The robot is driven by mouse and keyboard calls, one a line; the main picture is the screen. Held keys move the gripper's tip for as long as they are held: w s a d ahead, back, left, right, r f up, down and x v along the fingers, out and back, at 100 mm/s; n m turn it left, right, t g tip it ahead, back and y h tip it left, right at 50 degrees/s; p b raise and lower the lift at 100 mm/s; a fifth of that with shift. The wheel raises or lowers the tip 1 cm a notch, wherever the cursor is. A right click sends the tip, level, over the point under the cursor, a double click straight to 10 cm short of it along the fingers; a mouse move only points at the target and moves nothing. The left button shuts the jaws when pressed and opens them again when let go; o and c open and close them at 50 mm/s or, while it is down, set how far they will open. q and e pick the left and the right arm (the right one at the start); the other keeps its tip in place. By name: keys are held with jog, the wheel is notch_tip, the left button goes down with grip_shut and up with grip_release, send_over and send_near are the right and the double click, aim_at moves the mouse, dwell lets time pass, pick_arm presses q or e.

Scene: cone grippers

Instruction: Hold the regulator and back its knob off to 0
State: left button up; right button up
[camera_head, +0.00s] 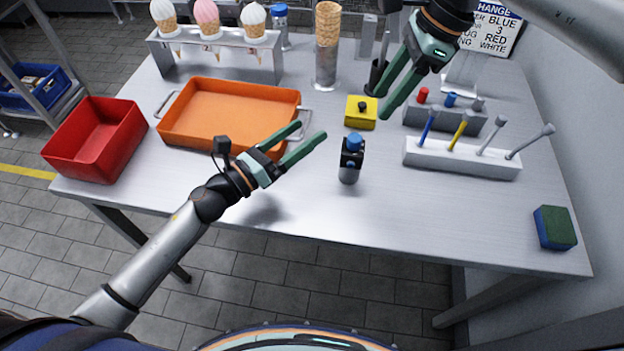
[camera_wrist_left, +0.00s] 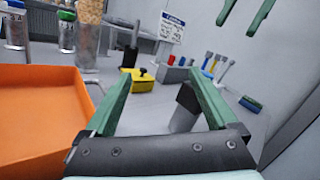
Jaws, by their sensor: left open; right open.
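The regulator (camera_head: 349,172) stands upright on the table in the head view, a small dark and grey body with a blue knob (camera_head: 354,141) on top. A dark block that looks like it (camera_wrist_left: 184,108) shows partly behind a finger in the left wrist view; its knob is hidden there. My left gripper (camera_head: 311,131) is open and empty, left of the regulator and apart from it, fingers pointing toward it. My right gripper (camera_head: 379,106) is open and empty, above and behind the regulator, fingers pointing down-left near a yellow box. The knob's setting is too small to read.
The yellow box (camera_head: 359,118) with a black knob stands behind the regulator. A white rack (camera_head: 460,163) with several tools is to the right. An orange tray (camera_head: 229,113) and a red bin (camera_head: 92,146) are left. The table front is clear; a sponge (camera_head: 555,227) lies right.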

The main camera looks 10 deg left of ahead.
aim_at(362, 156)
pick_arm(q)
jog(key=s+d+f+m, duration=0.1)
jog(key=s+f, duration=0.1)
jog(key=s+d+f+m+g, duration=0.1)
jog(key=s+f+m, duration=0.1)
jog(key=s+d+f+m+g, duration=0.1)
jog(key=s+m, duration=0.1)
jog(key=shift+s+d+f, duration=0.2)
jog(key=shift+s+f, duration=0.05)
jog(key=shift+f, duration=0.15)
jog(key=shift+d+f+m, duration=0.1)
jog(key=shift+d+m, duration=0.1)
jog(key=shift+m, duration=0.1)
jog(key=x, duration=1.2)
jog(key=shift+d, duration=0.1)
jog(key=shift+c, duration=0.2)
